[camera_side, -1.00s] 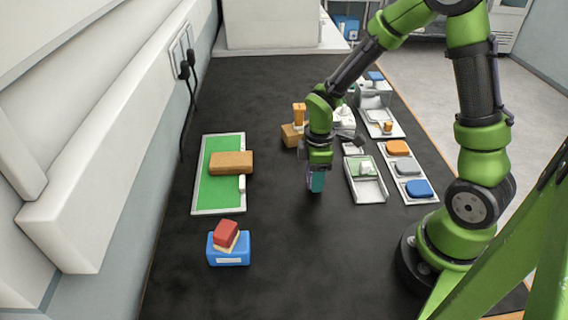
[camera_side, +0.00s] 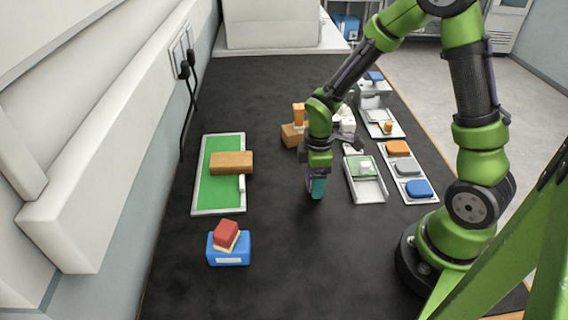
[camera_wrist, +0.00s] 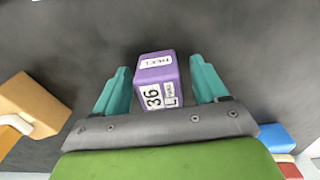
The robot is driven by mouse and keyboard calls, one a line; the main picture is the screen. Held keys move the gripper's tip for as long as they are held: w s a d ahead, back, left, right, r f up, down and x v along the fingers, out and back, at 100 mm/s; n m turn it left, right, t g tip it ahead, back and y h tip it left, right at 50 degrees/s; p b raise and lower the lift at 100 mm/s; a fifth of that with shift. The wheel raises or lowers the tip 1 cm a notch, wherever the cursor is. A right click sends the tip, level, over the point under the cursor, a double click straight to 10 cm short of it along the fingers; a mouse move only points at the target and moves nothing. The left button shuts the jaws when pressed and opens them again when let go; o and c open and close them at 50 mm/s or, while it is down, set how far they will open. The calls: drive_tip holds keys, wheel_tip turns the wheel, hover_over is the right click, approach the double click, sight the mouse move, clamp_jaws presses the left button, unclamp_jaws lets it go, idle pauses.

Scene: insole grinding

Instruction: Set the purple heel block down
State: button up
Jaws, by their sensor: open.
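The purple heel block (camera_wrist: 156,72) with white labels, one marked 36, stands between the teal fingers of my gripper (camera_wrist: 159,86) in the wrist view. The fingers are open, with a visible gap on each side of the block. In the side view my gripper (camera_side: 316,189) points down, low over the black table. Only a sliver of purple (camera_side: 308,182) shows there beside the teal finger. The block seems to be at the table surface, but its underside is hidden.
A green tray (camera_side: 212,190) with a cork-brown block (camera_side: 231,162) lies left. White trays (camera_side: 367,187) and a three-pad holder (camera_side: 408,177) stand right. The table between is mostly clear.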

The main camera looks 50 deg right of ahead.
wheel_tip(320, 180, up, 11)
drive_tip(key=shift+r, duration=0.2)
drive_tip(key=s+a+r+m+t+y, duration=0.1)
drive_tip(key=s+a+r+m+t, duration=0.1)
drive_tip(key=r+m, duration=0.4)
drive_tip(key=s+a+r+m+t+y, duration=0.1)
drive_tip(key=s+a+r+m+t, duration=0.1)
drive_tip(key=s+r+m+t, duration=0.3)
drive_tip(key=shift+s+a+r+m, duration=0.35)
drive_tip(key=shift+s+r+m, duration=0.35)
drive_tip(key=shift+s+m, duration=0.35)
drive_tip(key=shift+w, duration=0.1)
